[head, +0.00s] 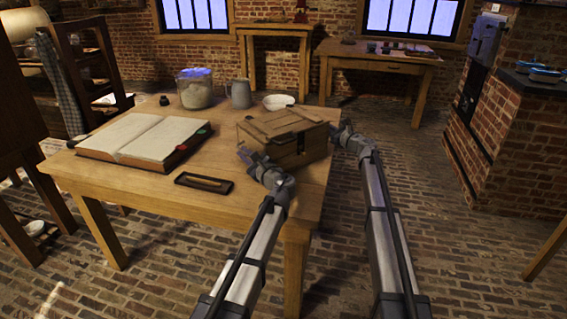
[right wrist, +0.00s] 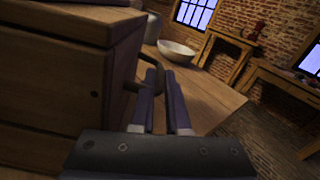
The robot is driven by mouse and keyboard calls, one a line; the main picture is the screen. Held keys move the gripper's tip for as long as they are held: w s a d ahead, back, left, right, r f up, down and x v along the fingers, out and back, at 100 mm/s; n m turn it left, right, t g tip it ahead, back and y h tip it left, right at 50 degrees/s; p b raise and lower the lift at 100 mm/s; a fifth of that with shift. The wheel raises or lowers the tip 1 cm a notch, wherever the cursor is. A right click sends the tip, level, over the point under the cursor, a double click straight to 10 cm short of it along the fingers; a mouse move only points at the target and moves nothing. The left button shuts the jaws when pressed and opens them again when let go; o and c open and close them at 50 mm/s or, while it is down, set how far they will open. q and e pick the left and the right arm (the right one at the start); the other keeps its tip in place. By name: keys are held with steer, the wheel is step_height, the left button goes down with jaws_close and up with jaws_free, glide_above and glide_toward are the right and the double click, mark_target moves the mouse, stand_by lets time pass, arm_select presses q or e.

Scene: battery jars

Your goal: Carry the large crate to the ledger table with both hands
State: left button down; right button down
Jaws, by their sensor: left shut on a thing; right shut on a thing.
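The large wooden crate (head: 285,134), with a planked lid, is at the right end of the ledger table (head: 225,205), over its top. Whether its base touches the tabletop is hard to tell. My left gripper (head: 248,157) is at the crate's near left side, shut on it; its fingertips are small and dark here. My right gripper (head: 337,132) is at the crate's right side. In the right wrist view the fingers (right wrist: 168,92) close on a dark handle on the crate's side (right wrist: 55,100).
On the table are an open ledger (head: 140,138), a pen tray (head: 203,183), a glass jar (head: 195,90), a grey jug (head: 239,94) and a white bowl (head: 279,102) close behind the crate. Another table (head: 378,62) stands at the back.

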arm_select(q)
steer(key=shift+f+b, duration=0.4)
steer(key=shift+f, duration=0.15)
arm_select(e)
steer(key=shift+f, duration=0.5)
arm_select(q)
steer(key=c, duration=1.1)
jaws_free()
steer(key=shift+r, duration=0.15)
steer(key=shift+c, duration=0.2)
arm_select(e)
steer(key=c, duration=1.1)
jaws_free()
steer(key=shift+s+r, duration=0.1)
steer(key=shift+r, duration=0.05)
steer(key=shift+c, duration=0.2)
arm_select(q)
steer(key=shift+o, duration=1.2)
arm_select(e)
steer(key=shift+o, duration=1.2)
arm_select(q)
steer(key=v, duration=1.2)
steer(key=shift+s, duration=0.1)
arm_select(e)
steer(key=v, duration=1.2)
